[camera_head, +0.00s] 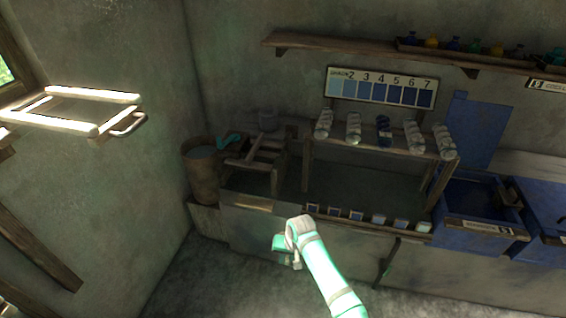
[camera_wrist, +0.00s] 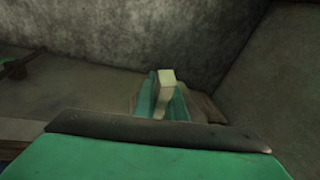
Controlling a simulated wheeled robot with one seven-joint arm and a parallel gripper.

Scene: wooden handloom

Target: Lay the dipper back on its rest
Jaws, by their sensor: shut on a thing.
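My gripper (camera_head: 284,243), teal at the end of my pale arm, is low in front of the bench in the head view. It is shut on the dipper. In the wrist view a pale, squared piece, seemingly the dipper's handle (camera_wrist: 165,82), stands up against a teal part beyond the wide teal finger with its dark edge. Most of the dipper is hidden, and its bowl cannot be made out. I cannot tell which part of the bench is the rest. A small wooden rack (camera_head: 262,153) stands at the bench's left end, with a teal piece (camera_head: 230,139) beside it.
A brown bucket (camera_head: 202,172) stands in the left corner by the wall. A wooden stand (camera_head: 375,147) holds several yarn skeins under a numbered shade board (camera_head: 381,88). Small sample blocks line the bench front. A blue vat (camera_head: 478,207) is at right. Floor left of my gripper is clear.

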